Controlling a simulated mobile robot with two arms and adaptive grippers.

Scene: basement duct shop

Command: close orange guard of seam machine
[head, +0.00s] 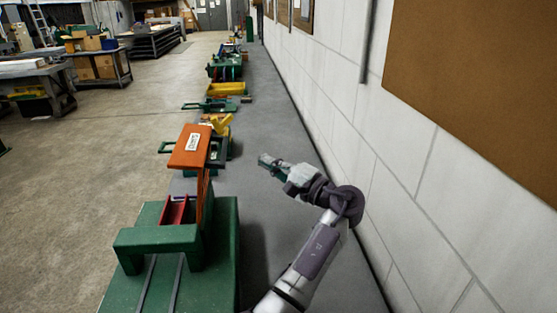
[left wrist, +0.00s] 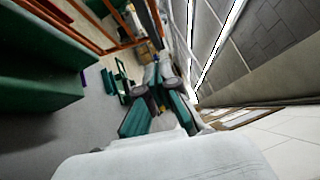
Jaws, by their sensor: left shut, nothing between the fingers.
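The seam machine (head: 215,270) is a green body on the grey bench at the lower left of the head view, with two rails on its bed and red parts inside. Its orange guard (head: 186,157) stands raised above the body, with a white label on its top panel. In the left wrist view, green machine parts (left wrist: 45,85) and orange bars (left wrist: 95,38) show at the upper left. My left gripper (head: 265,160) is shut and empty, to the right of the guard and apart from it, above the bench. It also shows in the left wrist view (left wrist: 154,75). My right gripper is not in view.
A pale block wall (head: 335,110) runs close along the bench's right side. Farther along the bench stand a yellow tray (head: 226,89) and several green tools. Bare grey bench (head: 280,215) lies between the machine and the wall. Open concrete floor lies left.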

